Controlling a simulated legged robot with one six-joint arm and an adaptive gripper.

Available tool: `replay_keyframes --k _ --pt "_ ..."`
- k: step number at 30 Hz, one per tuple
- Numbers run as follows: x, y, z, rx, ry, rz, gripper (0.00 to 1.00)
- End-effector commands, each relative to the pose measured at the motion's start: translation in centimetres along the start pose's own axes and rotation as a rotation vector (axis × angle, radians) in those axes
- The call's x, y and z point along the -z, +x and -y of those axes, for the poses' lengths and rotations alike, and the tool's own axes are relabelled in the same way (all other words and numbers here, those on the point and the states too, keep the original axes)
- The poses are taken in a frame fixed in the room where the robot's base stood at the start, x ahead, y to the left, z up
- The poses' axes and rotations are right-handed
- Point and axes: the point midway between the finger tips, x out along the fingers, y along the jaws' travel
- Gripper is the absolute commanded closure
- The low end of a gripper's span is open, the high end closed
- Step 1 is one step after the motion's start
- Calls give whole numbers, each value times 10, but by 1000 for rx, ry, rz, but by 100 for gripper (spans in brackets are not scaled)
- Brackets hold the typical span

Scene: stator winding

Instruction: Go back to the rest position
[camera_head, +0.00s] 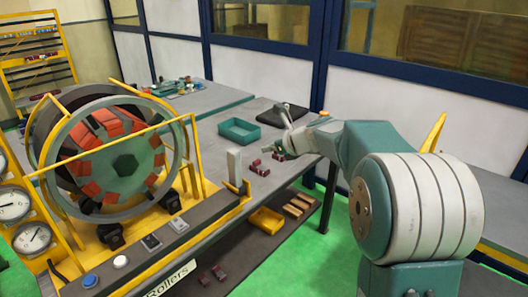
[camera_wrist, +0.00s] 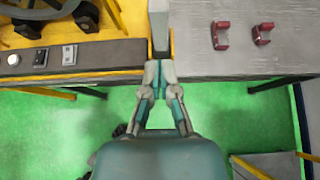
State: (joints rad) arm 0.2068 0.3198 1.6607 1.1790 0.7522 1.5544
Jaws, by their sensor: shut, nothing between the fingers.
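My gripper (camera_wrist: 160,68) is shut and empty in the wrist view, with its two fingers together above the table's front edge. In that view its tips line up with the foot of a pale upright post (camera_wrist: 158,22); I cannot tell the gap between them. In the head view my arm reaches in from the right over the table, and the fingers are too small to make out clearly. The stator (camera_head: 120,160), a grey ring with red coil pieces and a green hub, stands on the left. The post (camera_head: 234,165) stands between it and my arm.
Dark red pieces lie on the grey table (camera_head: 215,140); two show in the wrist view (camera_wrist: 220,35). A green tray (camera_head: 239,131) sits farther back. A yellow bin (camera_head: 266,220) is on the lower shelf. Gauges (camera_head: 32,238) stand at left. Green floor (camera_head: 335,235) is open in front.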

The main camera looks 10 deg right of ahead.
Motion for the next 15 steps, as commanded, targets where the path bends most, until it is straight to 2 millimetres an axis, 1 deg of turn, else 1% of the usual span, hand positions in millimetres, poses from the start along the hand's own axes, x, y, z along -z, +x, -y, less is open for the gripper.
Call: replay_keyframes --k 6,8,11,14,15 --pt "0 0 0 0 -2 -1 100" --pt "0 -2 -3 -2 -22 -5 100" --pt "-1 -16 -21 -14 -145 -32 100" --pt "2 -39 -52 -40 -373 -83 100" --pt "5 -50 -66 -52 -478 -106 100"
